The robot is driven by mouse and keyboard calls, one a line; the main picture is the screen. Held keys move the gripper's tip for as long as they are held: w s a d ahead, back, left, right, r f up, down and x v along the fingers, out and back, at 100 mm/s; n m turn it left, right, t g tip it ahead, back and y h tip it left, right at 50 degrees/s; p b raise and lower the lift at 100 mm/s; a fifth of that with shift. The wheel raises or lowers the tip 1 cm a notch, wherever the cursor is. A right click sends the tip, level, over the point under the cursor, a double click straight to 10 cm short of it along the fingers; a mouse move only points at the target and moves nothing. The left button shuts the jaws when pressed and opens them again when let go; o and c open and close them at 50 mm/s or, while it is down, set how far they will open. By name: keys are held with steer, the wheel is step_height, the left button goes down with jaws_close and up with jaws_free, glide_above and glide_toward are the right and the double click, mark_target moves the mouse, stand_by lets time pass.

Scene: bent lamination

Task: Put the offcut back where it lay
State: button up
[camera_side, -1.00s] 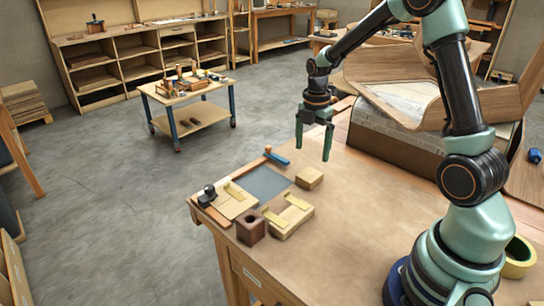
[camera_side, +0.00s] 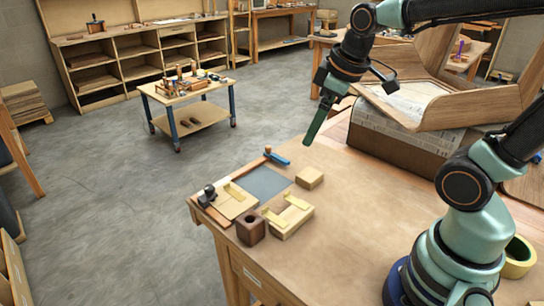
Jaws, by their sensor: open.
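A small pale wood block (camera_side: 310,178), which looks like the offcut, lies flat on the bench top beside the right corner of a grey-blue mat (camera_side: 264,182). My gripper (camera_side: 314,128) is in the air above the far edge of the bench, up and apart from the block. It is tilted, with its green fingers pointing down and to the left. The fingers are seen nearly edge-on and overlap, so the gap between them is hard to see. Nothing shows held in them.
Two light wood pieces with yellow strips (camera_side: 290,216), a dark block with a hole (camera_side: 250,229), a small black tool (camera_side: 207,196) and a blue-handled tool (camera_side: 277,157) surround the mat. A large bent wood sheet (camera_side: 440,105) stands at right. The bench's middle is clear.

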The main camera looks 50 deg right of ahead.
steer(key=s+m, duration=0.1)
steer(key=s+a+m, duration=0.1)
steer(key=s+a+m+t, duration=0.1)
steer(key=m, duration=0.1)
steer(key=shift+s+a+r, duration=0.1)
steer(key=shift+a+r, duration=0.1)
steer(key=shift+r, duration=0.05)
stand_by(1.1)
